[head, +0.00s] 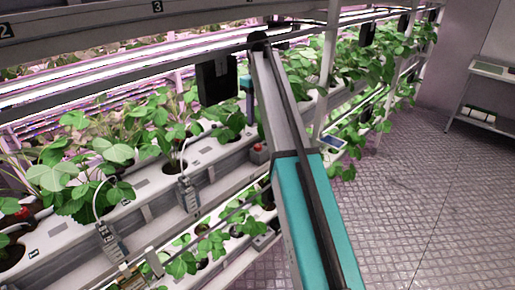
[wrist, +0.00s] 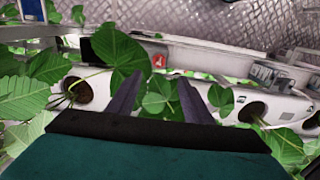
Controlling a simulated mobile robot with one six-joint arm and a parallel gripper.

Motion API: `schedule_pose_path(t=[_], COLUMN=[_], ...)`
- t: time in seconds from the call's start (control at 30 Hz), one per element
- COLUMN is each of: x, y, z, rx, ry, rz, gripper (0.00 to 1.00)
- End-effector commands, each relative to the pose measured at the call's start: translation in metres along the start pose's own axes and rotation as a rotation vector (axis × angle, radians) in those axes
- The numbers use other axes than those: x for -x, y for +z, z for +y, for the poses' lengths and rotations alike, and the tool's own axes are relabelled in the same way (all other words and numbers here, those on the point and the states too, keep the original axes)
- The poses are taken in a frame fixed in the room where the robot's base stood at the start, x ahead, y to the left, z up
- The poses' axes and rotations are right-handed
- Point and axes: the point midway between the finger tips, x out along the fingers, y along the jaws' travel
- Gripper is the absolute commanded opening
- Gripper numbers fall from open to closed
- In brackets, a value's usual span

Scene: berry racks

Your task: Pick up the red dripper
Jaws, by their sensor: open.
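A small red object (head: 22,212) shows among leaves at a planting hole at the far left of the head view. I cannot tell whether it is the red dripper or a fruit. Another small red piece (head: 258,147) sits on a dark box at the gutter's front side, just left of my arm. In the wrist view a red patch (wrist: 159,61) shows on the white gutter, beyond my fingertips. My gripper (wrist: 158,88) is open, over the gutter and leaves, with a green leaf behind the fingers. I see nothing held between them.
The white gutter (head: 165,185) carries several strawberry plants and grey clip-like devices (head: 187,194). A lower row of plants runs below it. A dark panel (head: 217,80) hangs under the upper rack. The tiled floor (head: 400,215) to the right is clear up to a side table (head: 480,122).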

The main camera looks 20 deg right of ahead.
Motion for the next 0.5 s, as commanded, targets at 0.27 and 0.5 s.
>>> schedule_pose_path(t=[0.27, 0.5], x=[-0.031, -0.062], y=[0.001, 0.001], z=[-0.001, 0.000], rx=[0.000, 0.000], ry=[-0.001, -0.001], rz=[-0.001, -0.001], gripper=[0.46, 0.46])
